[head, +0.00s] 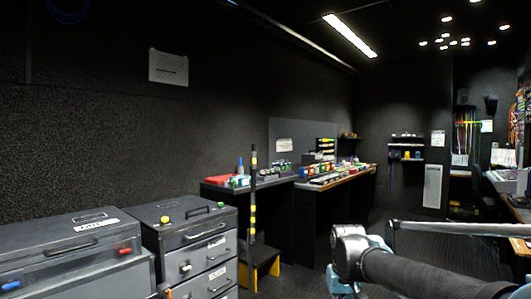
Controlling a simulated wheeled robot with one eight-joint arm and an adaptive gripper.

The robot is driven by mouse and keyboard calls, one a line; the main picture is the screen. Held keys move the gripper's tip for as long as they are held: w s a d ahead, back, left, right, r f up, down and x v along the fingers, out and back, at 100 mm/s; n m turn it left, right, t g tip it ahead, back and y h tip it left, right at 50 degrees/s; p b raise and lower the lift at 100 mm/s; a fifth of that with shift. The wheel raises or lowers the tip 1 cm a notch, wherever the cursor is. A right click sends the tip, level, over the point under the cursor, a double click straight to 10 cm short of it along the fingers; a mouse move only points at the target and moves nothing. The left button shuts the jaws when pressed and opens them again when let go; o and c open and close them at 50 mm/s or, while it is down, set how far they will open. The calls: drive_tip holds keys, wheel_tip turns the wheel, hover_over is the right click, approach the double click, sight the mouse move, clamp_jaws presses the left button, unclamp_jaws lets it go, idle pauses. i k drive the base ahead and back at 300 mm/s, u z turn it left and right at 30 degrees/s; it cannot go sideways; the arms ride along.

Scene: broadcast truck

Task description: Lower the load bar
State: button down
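A slim upright bar with black and yellow bands (253,196) stands left of centre in the head view, in front of the dark wall. It looks like the load bar, and it is upright. Its foot is near a low yellow-and-black stand. My arm reaches in from the lower right, with a grey joint well to the right of the bar and apart from it. My gripper's fingers cannot be made out in this view. A pale horizontal rod crosses above my arm at the right; I cannot tell what it belongs to.
Grey drawer cases (196,244) and a lidded grey case (70,240) fill the lower left. A cluttered dark bench (305,188) runs behind the bar. The yellow-edged stand (262,262) is low beside it. Open floor shows between the bench and the right-hand desk.

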sight(253, 168)
drive_tip(key=z, duration=0.05)
drive_tip(key=i, duration=1)
drive_tip(key=u, duration=0.05)
